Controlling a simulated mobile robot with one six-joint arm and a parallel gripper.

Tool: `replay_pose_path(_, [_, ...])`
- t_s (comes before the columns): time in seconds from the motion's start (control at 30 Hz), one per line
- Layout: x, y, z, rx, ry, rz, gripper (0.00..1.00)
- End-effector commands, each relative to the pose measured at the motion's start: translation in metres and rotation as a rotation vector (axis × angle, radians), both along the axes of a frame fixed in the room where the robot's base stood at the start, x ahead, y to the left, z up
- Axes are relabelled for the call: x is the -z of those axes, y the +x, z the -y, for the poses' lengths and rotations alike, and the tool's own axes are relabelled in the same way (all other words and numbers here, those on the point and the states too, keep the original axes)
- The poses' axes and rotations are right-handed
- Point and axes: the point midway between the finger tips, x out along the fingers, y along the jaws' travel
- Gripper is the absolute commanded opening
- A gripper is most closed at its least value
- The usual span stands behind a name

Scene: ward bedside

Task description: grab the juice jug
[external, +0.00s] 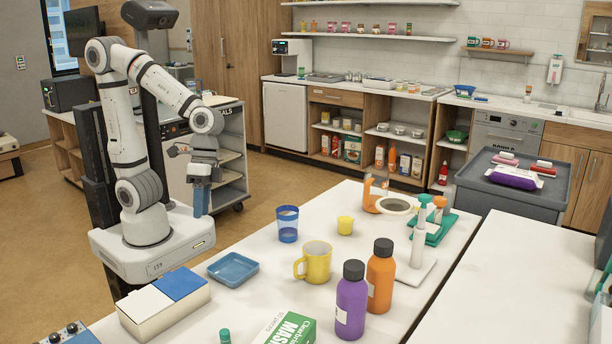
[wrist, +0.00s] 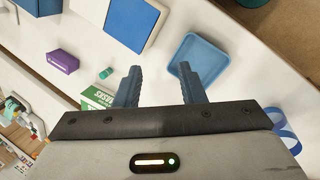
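The juice jug (external: 374,194) looks like a clear vessel with orange on it. I cannot make out the jug in the wrist view. My gripper (external: 201,203) hangs fingers down near the table's left edge, well left of the jug. In the wrist view my gripper's (wrist: 160,88) two blue fingers are apart with nothing held between them.
A blue tray (external: 233,269) lies nearer. Purple (external: 351,301) and orange (external: 381,277) bottles stand in front. A green rack (external: 436,226) is right of the jug.

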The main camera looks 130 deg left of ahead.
Motion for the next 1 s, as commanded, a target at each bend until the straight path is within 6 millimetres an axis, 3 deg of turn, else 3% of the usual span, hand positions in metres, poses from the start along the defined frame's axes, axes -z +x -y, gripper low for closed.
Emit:
replay_pose_path(0.17, [0.016,0.063,-0.041,-0.413,-0.322,-0.084,0.36])
replay_pose_path(0.27, [0.023,0.098,-0.078,-0.636,-0.510,-0.103,0.36])
replay_pose_path(0.37, [0.032,0.129,-0.127,-0.853,-0.705,-0.104,0.36])
replay_pose_path(0.53, [0.053,0.162,-0.239,-1.203,-1.050,-0.056,0.36])
replay_pose_path(0.67, [0.076,0.161,-0.341,-1.442,-1.321,0.029,0.36])
replay_pose_path(0.7, [0.083,0.156,-0.371,-1.506,-1.400,0.062,0.36])
replay_pose_path(0.8, [0.102,0.136,-0.438,-1.633,-1.574,0.151,0.36])
replay_pose_path(0.9, [0.117,0.114,-0.486,-1.714,-1.701,0.229,0.36])
replay_pose_path(1.0, [0.125,0.100,-0.513,-1.755,-1.777,0.279,0.36])
